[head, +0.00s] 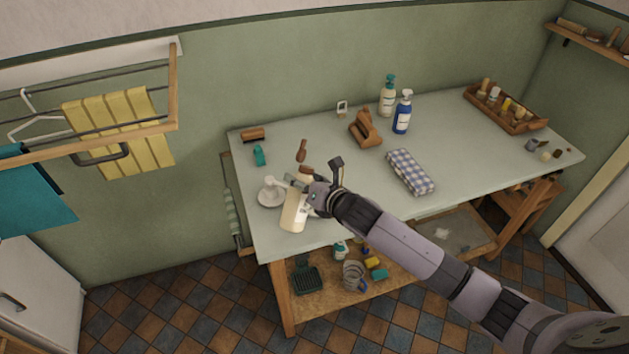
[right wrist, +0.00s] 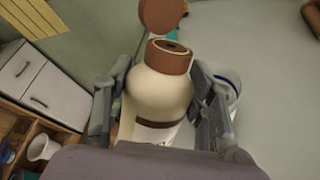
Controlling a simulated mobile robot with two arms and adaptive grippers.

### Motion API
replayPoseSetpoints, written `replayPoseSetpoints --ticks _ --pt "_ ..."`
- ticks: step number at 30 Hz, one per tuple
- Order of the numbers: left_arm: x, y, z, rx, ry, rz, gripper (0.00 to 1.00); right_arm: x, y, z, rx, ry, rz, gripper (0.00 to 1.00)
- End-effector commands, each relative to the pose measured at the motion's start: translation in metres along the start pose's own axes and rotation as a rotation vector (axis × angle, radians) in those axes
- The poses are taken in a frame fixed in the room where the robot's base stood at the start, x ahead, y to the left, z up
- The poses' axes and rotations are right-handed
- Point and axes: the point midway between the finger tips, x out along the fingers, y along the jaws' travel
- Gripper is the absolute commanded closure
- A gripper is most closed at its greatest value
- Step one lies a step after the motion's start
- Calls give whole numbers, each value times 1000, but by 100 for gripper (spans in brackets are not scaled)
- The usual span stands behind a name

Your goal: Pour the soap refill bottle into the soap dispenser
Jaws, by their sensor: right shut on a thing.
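The cream refill bottle (head: 293,212) is near the table's front left; its top is partly hidden by my right gripper (head: 305,194) in the head view. My right gripper is shut on it: in the right wrist view, the fingers (right wrist: 158,95) press both sides of the bottle (right wrist: 158,100). Its brown neck is uncapped, with a dark opening. I cannot tell whether its base touches the table. A white pump (head: 269,183) is on a white saucer (head: 270,198) just left of the bottle. A white, blue-rimmed vessel (right wrist: 231,80), possibly the dispenser, is partly hidden behind the right finger.
The back middle has free room.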

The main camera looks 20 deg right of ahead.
Motion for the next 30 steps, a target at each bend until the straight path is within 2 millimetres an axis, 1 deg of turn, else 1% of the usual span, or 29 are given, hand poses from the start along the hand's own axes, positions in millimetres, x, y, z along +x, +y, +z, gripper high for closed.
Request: replayPoseSetpoints --ticks 1,6,30 --pt "-2 0 0 0 0 0 47 0 1 4 4 -1 3 85" --pt "-4 0 -1 0 0 0 47 0 1 5 19 9 3 85" --pt "-13 0 -1 1 0 1 47 0 2 9 92 58 4 85"
